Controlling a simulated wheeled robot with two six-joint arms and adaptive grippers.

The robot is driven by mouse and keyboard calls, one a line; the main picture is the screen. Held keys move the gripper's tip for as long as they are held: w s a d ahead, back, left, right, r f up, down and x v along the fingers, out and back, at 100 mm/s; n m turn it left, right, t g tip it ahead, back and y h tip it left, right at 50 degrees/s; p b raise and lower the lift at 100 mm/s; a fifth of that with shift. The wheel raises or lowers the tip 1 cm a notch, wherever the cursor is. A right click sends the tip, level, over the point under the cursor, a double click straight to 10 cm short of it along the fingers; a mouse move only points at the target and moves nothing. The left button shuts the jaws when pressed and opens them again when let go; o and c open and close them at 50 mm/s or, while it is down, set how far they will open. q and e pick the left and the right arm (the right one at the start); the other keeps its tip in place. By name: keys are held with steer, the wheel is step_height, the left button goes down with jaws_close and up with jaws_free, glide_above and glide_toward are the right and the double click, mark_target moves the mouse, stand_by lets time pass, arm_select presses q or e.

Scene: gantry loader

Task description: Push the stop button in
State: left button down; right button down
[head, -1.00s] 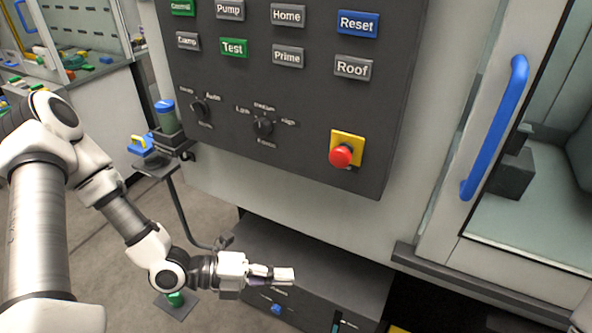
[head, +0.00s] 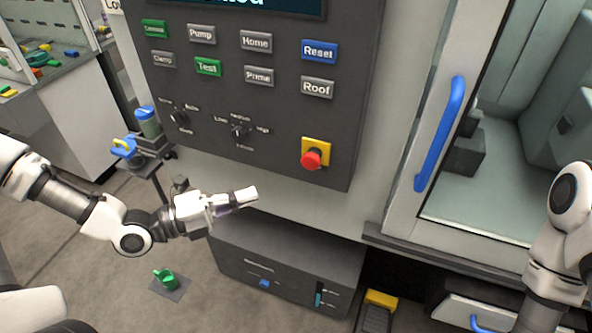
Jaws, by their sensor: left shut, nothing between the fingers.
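The stop button is a red mushroom knob (head: 311,159) on a yellow plate (head: 323,147) at the lower right of the dark control panel (head: 265,125). My left gripper (head: 247,196) is shut and empty. It shows below and to the left of the red button in the picture, near the panel's lower edge, and does not cover the button. Part of my right arm (head: 560,235) shows at the right edge, but its gripper is out of view.
The panel also holds labelled buttons such as Reset (head: 319,51) and Roof (head: 317,87), and two rotary knobs. A glass door with a blue handle (head: 440,135) stands to the right. A dark box (head: 290,265) sits below the panel. A green object (head: 167,280) is on the floor.

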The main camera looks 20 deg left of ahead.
mark_target(314, 166)
arm_select(q)
steer(key=x, duration=0.4)
steer(key=w+a+p+x, duration=0.1)
steer(key=x, duration=0.7)
steer(key=shift+w+a+r+p, duration=0.1)
steer(key=shift+w+a+p, duration=0.2)
steer(key=shift+w+a, duration=0.15)
steer(key=shift+w, duration=0.15)
